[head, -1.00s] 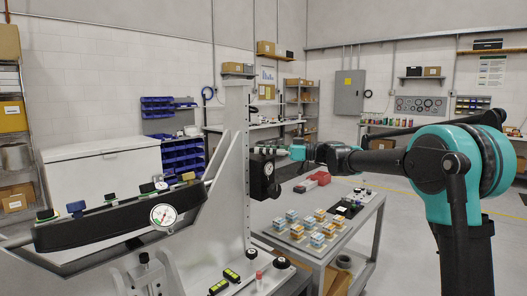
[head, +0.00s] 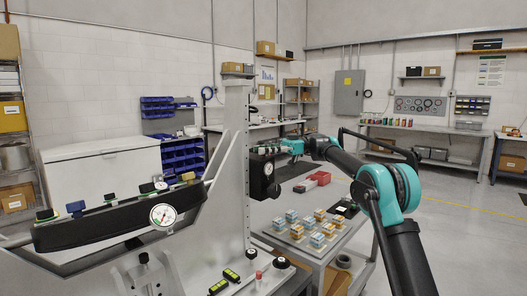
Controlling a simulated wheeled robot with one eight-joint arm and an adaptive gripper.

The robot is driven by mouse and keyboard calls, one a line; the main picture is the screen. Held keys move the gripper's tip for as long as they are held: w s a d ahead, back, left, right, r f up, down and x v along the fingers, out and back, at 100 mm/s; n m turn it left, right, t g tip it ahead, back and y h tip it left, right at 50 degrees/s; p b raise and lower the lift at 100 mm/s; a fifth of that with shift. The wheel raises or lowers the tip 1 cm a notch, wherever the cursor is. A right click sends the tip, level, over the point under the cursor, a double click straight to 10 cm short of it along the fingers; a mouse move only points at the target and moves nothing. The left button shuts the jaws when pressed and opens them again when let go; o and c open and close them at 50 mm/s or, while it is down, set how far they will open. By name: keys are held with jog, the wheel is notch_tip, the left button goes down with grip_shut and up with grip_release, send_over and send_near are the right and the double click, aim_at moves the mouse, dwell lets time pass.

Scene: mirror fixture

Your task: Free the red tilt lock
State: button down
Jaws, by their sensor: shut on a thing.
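A black unit with a dial (head: 265,178) is mounted on the right side of the tall pale post (head: 236,150) of the fixture. My gripper (head: 266,149) reaches in from the right and is shut at the top of this unit. The part between its fingers is too small and hidden to make out clearly. A small red-topped piece (head: 258,275) stands on the fixture base, well below my gripper; I cannot tell whether it is the red tilt lock. No other red lock shows clearly on the fixture.
A curved black beam (head: 110,225) with a round gauge (head: 162,216) and several clamps stands at left.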

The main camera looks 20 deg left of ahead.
dwell(0.3)
jog(key=c, duration=1.2)
grip_release()
notch_tip(320, 180, up, 10)
